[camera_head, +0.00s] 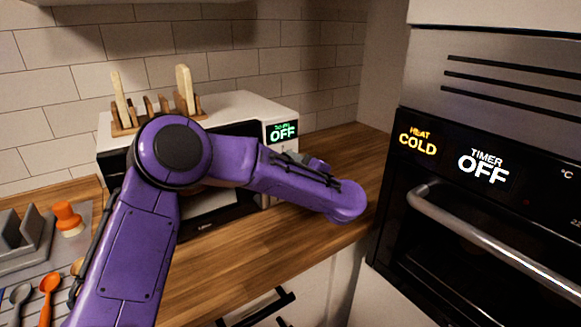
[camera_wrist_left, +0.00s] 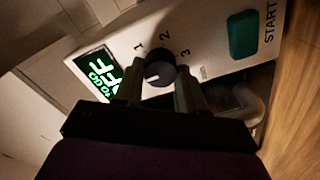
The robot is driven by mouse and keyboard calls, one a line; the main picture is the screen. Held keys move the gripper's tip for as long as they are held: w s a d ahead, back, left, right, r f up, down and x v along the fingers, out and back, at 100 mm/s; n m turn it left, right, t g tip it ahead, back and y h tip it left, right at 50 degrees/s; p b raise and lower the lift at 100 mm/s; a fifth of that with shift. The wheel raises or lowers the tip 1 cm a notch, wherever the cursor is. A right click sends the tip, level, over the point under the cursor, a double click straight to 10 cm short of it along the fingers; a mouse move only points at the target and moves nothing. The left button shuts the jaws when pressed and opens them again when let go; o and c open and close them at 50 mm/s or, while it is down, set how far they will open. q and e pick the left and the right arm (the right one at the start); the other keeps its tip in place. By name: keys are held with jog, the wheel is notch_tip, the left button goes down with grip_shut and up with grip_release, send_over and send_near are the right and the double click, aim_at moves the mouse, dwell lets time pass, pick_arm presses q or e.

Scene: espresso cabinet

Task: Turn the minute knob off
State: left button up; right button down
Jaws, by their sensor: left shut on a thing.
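The minute knob (camera_wrist_left: 158,73) is a dark round dial on the white microwave panel in the left wrist view, with marks 1, 2 and 3 beside it. My left gripper (camera_wrist_left: 159,84) has one finger on each side of the knob and is shut on it. In the head view my purple left arm reaches across the microwave (camera_head: 240,105) to the right end of its front. The knob is hidden there behind the arm. The green display (camera_head: 282,132) above reads OFF, with a smaller line over it. My right gripper is not in view.
A green START button (camera_wrist_left: 243,34) sits on the same panel. A wooden rack (camera_head: 158,116) stands on the microwave. The oven (camera_head: 480,200) with its long handle is at the right. Orange and grey utensils (camera_head: 47,290) lie at the left. Some wooden counter (camera_head: 345,150) is clear.

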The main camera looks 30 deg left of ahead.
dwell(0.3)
pick_arm(q)
jog(key=o, duration=1.1)
jog(key=shift+c, duration=0.2)
jog(key=shift+d, duration=0.1)
jog(key=b+v, duration=0.2)
jog(key=v, duration=0.8)
jog(key=shift+d, duration=0.2)
jog(key=shift+s, duration=0.15)
